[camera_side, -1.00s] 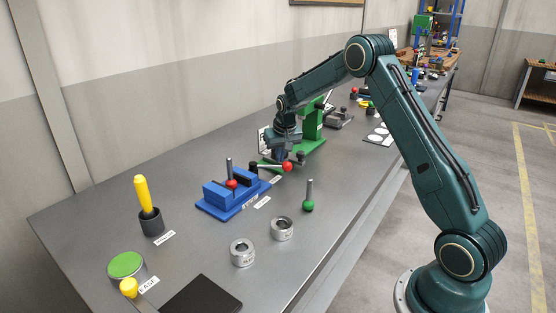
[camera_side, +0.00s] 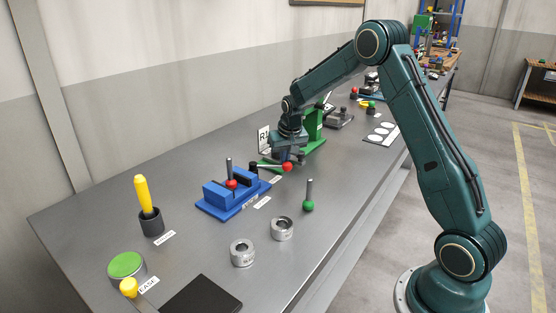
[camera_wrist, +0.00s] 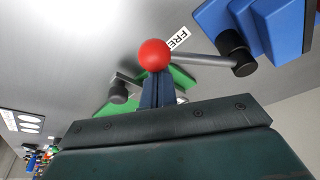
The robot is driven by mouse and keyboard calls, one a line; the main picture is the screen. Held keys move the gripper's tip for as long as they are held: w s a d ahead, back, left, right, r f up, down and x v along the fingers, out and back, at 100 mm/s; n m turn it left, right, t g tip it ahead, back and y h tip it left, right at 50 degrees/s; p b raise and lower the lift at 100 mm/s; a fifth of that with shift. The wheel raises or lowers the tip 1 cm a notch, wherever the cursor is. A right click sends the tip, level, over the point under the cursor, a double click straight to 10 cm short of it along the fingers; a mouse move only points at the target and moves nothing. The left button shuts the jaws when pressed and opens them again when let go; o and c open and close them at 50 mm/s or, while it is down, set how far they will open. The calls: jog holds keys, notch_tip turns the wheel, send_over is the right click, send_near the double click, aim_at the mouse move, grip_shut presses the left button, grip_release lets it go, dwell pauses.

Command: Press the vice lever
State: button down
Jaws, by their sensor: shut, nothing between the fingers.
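The blue vice (camera_side: 222,200) stands on the grey bench, and part of it shows at the upper right of the wrist view (camera_wrist: 275,25). Its lever (camera_wrist: 200,58) is a grey rod running from a black pivot (camera_wrist: 234,48) to a red ball (camera_wrist: 154,55). In the side view the red ball (camera_side: 287,167) sits at the rod's right end, and the lever looks about level. My gripper (camera_wrist: 156,82) is shut and empty. Its fingertips are close to the ball, partly behind it in the wrist view; I cannot tell whether they touch.
A green press (camera_side: 314,128) stands just behind my gripper. A pin with a red ball (camera_side: 231,172) stands in the vice. A green-balled pin (camera_side: 308,200) and metal rings (camera_side: 282,228) are in front. The bench's front right is mostly clear.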

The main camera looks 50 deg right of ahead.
aim_at(285, 164)
jog(key=shift+s+a, duration=0.1)
jog(key=shift+s+a+m+g+h, duration=0.2)
jog(key=shift+s+a+m, duration=0.35)
jog(key=shift+m, duration=0.3)
jog(key=shift+s+a+m+g+h, duration=0.2)
jog(key=shift+s+a+m, duration=0.1)
jog(key=shift+a+m, duration=0.45)
jog(key=a+m, duration=0.1)
jog(key=m, duration=0.1)
jog(key=s+a+m+g, duration=0.1)
jog(key=shift+a+m+h, duration=0.3)
jog(key=shift+m, duration=0.1)
jog(key=a+m, duration=0.2)
jog(key=shift+s+a+m+g, duration=0.15)
jog(key=shift+m+g, duration=0.15)
jog(key=a+m, duration=0.1)
jog(key=a+m+g, duration=0.1)
jog(key=m, duration=0.1)
jog(key=shift+w+a, duration=0.2)
jog(key=shift+a, duration=0.15)
jog(key=shift+w+a, duration=0.25)
jog(key=shift+a, duration=0.4)
jog(key=shift+a, duration=0.1)
